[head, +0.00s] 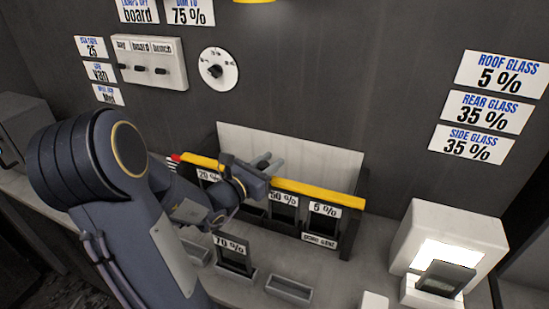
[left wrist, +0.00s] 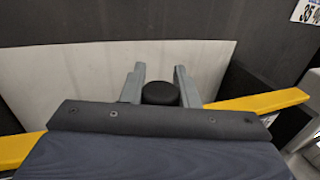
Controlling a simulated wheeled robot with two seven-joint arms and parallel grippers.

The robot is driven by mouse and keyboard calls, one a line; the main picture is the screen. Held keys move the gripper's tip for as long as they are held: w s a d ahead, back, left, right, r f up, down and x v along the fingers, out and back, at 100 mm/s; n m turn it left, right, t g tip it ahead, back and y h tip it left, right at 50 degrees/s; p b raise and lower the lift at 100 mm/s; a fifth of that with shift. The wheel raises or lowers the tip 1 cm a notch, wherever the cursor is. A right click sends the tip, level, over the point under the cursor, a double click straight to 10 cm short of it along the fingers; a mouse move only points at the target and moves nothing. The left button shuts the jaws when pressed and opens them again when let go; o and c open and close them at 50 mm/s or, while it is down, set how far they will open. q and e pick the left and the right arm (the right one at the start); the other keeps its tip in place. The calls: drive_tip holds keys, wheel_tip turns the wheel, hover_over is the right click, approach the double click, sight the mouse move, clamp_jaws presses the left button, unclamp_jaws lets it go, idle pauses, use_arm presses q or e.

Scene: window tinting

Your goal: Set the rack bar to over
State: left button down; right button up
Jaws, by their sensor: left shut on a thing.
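The yellow rack bar (head: 312,192) runs along the top of the dark rack (head: 346,240), above the slots with percent labels. It also shows on both sides in the left wrist view (left wrist: 258,101). My left gripper (head: 266,162) is at the middle of the bar, its arm covering part of the rack. In the left wrist view its two grey fingers (left wrist: 160,86) are shut around a round black knob (left wrist: 160,94) beside the bar. How the knob joins the bar is hidden. My right gripper is not in view.
A pale panel (head: 290,150) stands behind the rack. A 70 % sample holder (head: 234,258) and an empty tray (head: 289,290) are in front. A white lit box (head: 445,225) stands at right. A switch panel (head: 150,62) and dial (head: 218,69) are on the wall.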

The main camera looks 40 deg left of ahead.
use_arm(q)
drive_tip(key=c, duration=1.5)
unclamp_jaws()
drive_tip(key=shift+f, duration=0.15)
drive_tip(key=shift+c, duration=0.2)
drive_tip(key=o, duration=0.4)
drive_tip(key=shift+s+d, duration=0.1)
drive_tip(key=shift+s, duration=0.2)
drive_tip(key=shift+w, duration=0.1)
drive_tip(key=s+b, duration=0.1)
drive_tip(key=s, duration=0.6)
drive_tip(key=shift+s, duration=0.4)
